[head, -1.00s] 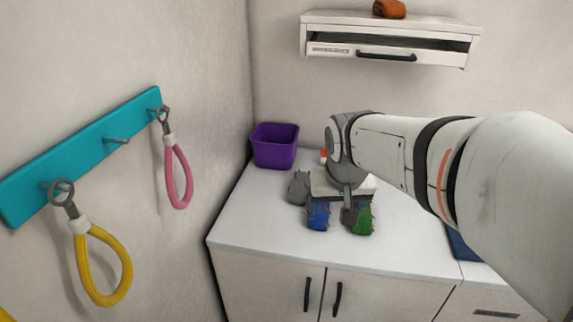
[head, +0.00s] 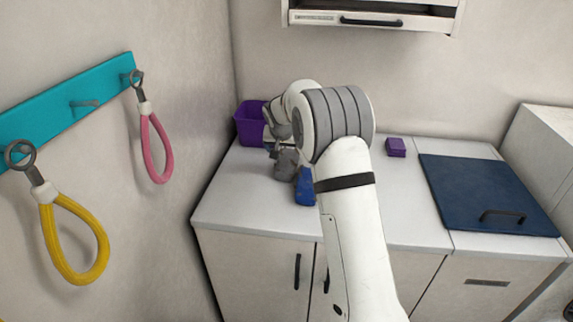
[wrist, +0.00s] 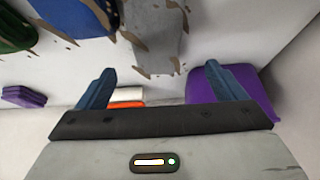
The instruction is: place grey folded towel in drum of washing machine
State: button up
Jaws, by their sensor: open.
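A grey cloth-like item with brown stains (head: 286,165), which seems to be the grey folded towel, lies on the white counter near the purple bin. In the wrist view the grey towel (wrist: 158,35) is just beyond my fingertips, between their lines and not touched. My gripper (wrist: 161,84) is open and empty; in the head view my arm's wrist partly hides it, above the counter by the bin. A dark blue panel with a black handle (head: 478,190) lies closed on the right-hand unit. It may be the washing machine's lid; no drum is visible.
A stained blue item (head: 305,187) lies close right of the grey one; a green one (wrist: 14,28) shows in the wrist view. The purple bin (head: 250,124) stands behind. A small purple block (head: 396,147) lies right. Leashes hang on the left wall.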

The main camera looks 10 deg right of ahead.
aim_at(287, 159)
jog(key=p+x, duration=0.1)
jog(key=x, duration=0.2)
jog(key=s+p+x, duration=0.1)
jog(key=x, duration=0.2)
jog(key=shift+w+d+f, duration=0.1)
jog(key=shift+w+f, duration=0.15)
jog(key=shift+f, duration=0.35)
jog(key=shift+f+b, duration=0.3)
jog(key=shift+b, duration=0.35)
jog(key=shift+c, duration=0.4)
jog(key=c, duration=1)
jog(key=shift+c, duration=0.3)
jog(key=shift+r, duration=0.15)
